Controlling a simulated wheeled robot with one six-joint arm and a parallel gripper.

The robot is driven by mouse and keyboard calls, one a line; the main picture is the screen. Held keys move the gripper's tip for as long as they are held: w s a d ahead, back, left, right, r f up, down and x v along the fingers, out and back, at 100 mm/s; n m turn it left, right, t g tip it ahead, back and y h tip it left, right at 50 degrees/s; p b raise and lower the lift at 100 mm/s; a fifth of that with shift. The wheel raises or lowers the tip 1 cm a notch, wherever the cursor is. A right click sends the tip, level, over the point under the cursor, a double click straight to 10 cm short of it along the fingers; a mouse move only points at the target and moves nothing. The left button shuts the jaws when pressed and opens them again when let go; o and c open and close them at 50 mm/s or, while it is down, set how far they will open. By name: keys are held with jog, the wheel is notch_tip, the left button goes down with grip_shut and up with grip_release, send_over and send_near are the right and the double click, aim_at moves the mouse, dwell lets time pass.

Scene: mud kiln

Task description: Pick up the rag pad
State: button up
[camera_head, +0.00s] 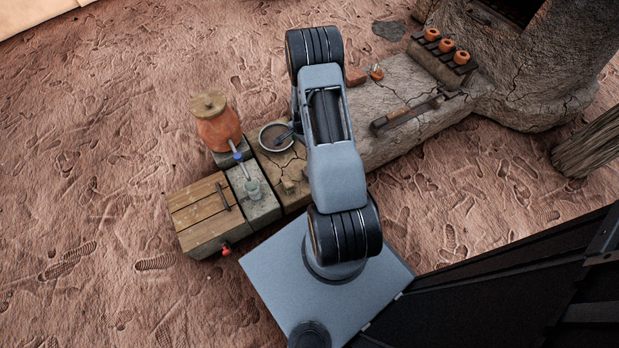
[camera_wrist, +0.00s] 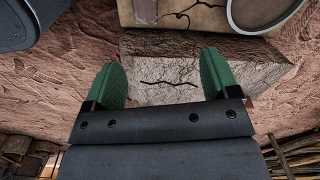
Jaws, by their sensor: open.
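I cannot pick out the rag pad for certain in either view. A small brownish lump on the bench in the head view is too small to identify. My gripper (camera_wrist: 163,66) shows in the wrist view with its two green fingers apart and nothing between them. Behind the fingers is a grey, cracked clay block or bench end (camera_wrist: 160,92). In the head view my arm covers the middle of the bench, and I cannot make out the gripper's fingers.
The low clay bench (camera_head: 392,80) runs to the kiln (camera_head: 545,60). Open footprinted ground lies left.

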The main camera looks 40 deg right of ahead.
jog(key=f+b, duration=0.1)
jog(key=f, duration=0.4)
jog(key=s+d+f+m+b, duration=0.1)
jog(key=f, duration=0.5)
jog(key=s+f+m+b, duration=0.1)
jog(key=f+b, duration=0.1)
jog(key=f, duration=0.3)
jog(key=shift+s+d+f, duration=0.15)
jog(key=shift+s+d, duration=0.05)
jog(key=shift+d, duration=0.05)
jog(key=shift+f+b, duration=1.55)
jog(key=shift+f, duration=1.5)
jog(key=shift+c, duration=0.5)
jog(key=shift+r, duration=0.1)
jog(key=c, duration=0.9)
jog(key=shift+c, duration=0.2)
